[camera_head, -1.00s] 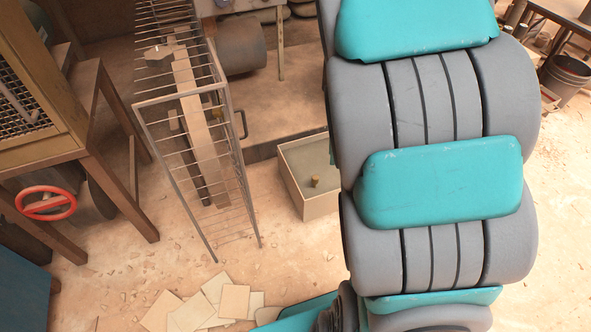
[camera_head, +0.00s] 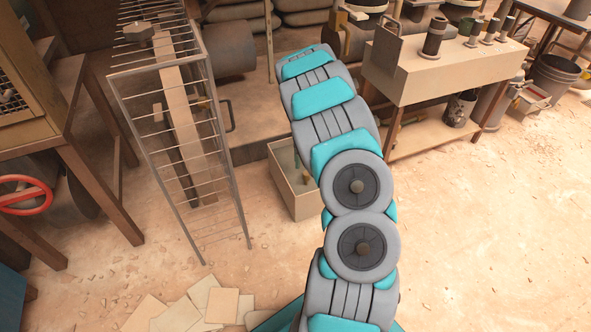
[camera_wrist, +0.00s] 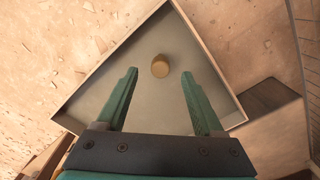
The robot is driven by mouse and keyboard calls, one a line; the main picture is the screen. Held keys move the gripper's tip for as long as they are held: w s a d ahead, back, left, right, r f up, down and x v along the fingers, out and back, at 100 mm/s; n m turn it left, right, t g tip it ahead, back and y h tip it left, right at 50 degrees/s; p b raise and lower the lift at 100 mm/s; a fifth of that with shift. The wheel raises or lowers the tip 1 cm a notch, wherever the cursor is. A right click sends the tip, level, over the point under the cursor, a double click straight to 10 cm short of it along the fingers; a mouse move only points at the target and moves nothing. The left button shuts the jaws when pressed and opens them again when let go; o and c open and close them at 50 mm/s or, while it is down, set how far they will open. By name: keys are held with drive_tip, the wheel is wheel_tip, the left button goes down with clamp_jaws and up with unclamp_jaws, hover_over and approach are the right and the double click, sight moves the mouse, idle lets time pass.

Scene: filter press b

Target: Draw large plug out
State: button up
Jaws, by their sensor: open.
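A short brass-coloured cylindrical plug (camera_wrist: 160,66) stands in a shallow, pale box (camera_wrist: 92,100) in the wrist view. My gripper (camera_wrist: 158,73) is open, with green fingers on either side of the plug in the picture. The fingers look apart from it, with clear gaps; the height above it is hard to judge. In the head view the box (camera_head: 299,204) stands on the floor left of my arm.
A wire rack (camera_head: 208,190) stands close left of the box. Pale tiles (camera_head: 205,300) lie in front. A red handwheel (camera_head: 22,195) is at far left. Open floor lies to the right.

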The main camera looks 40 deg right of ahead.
sight(306, 180)
drive_tip(key=shift+f+b, duration=0.5)
drive_tip(key=shift+f, duration=3.5)
clamp_jaws()
